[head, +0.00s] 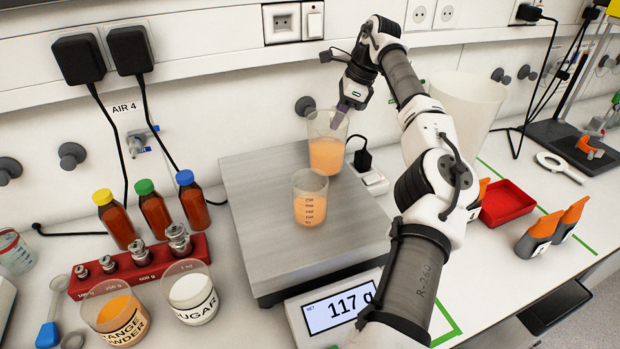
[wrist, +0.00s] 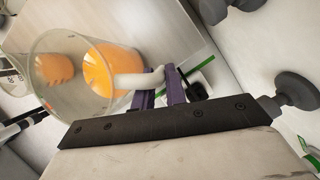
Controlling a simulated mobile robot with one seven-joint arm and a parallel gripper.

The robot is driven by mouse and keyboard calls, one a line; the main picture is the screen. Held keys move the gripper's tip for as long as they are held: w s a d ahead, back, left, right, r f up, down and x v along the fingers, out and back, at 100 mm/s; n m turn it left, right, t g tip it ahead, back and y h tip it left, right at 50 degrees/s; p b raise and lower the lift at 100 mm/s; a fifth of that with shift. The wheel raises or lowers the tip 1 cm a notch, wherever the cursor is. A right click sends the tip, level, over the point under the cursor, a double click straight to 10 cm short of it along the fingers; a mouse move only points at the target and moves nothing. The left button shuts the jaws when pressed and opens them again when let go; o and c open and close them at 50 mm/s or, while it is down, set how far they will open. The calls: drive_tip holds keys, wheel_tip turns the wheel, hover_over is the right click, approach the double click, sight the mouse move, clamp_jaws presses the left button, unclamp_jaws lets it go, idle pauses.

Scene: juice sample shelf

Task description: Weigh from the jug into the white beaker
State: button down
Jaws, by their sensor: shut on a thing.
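The clear jug (head: 327,152) holds orange liquid and stands upright at the back of the scale plate. I cannot tell whether it touches the plate. My gripper (head: 345,104) is shut on its handle; in the wrist view the purple fingers (wrist: 160,88) grip the pale handle (wrist: 135,80) of the jug (wrist: 75,45). A smaller translucent beaker (head: 310,184) with red marks stands on the scale plate (head: 262,220), in front of the jug, with orange liquid in it. The scale display (head: 340,309) reads 117 g.
Sugar (head: 192,300) and orange powder (head: 118,318) cups, a red weight block (head: 135,265) and three capped bottles (head: 155,210) stand left of the scale. A large whitish container (head: 467,105), a red tray (head: 507,203) and orange-grey items (head: 540,235) are on the right.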

drive_tip(key=shift+w+f, duration=0.1)
wheel_tip(320, 180, up, 6)
drive_tip(key=shift+f, duration=0.1)
idle(0.4)
idle(1.8)
